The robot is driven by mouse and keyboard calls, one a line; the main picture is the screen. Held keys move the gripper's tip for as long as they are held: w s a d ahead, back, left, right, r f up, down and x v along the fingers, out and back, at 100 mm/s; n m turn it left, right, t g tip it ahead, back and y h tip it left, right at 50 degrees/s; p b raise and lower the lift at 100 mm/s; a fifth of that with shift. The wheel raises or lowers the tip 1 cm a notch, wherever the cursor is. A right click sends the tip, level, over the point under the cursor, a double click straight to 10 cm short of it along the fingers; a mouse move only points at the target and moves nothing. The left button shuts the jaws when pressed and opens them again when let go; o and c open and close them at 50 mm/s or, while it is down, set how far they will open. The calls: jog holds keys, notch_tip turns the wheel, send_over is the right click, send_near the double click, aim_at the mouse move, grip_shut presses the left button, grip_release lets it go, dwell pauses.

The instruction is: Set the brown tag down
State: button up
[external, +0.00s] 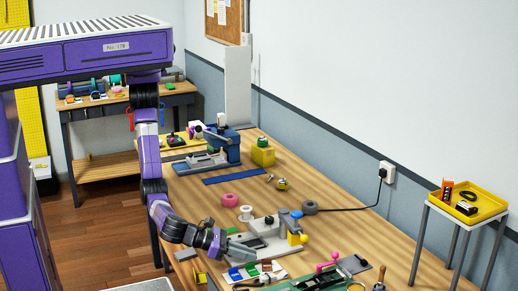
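My gripper (240,246) is low over the near part of the wooden workbench (222,208), beside a grey metal fixture (268,234). Its fingers are small and seen from the side, so I cannot tell whether they are open or shut. I cannot make out the brown tag with certainty. Several coloured flat pieces (252,270) in red, green, blue and white lie just below the gripper in the picture.
A pink roll (229,200) and a white spool (246,213) stand behind the gripper. A dark roll (310,207) lies to the right. A green board (318,281) with a pink-handled tool is at the front. A yellow tray (470,200) is on a side stand.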

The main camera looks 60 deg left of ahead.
aim_at(267, 259)
jog(key=x, duration=0.5)
jog(key=shift+s, duration=0.1)
jog(key=shift+c, duration=0.4)
grip_shut()
jog(key=shift+r, duration=0.1)
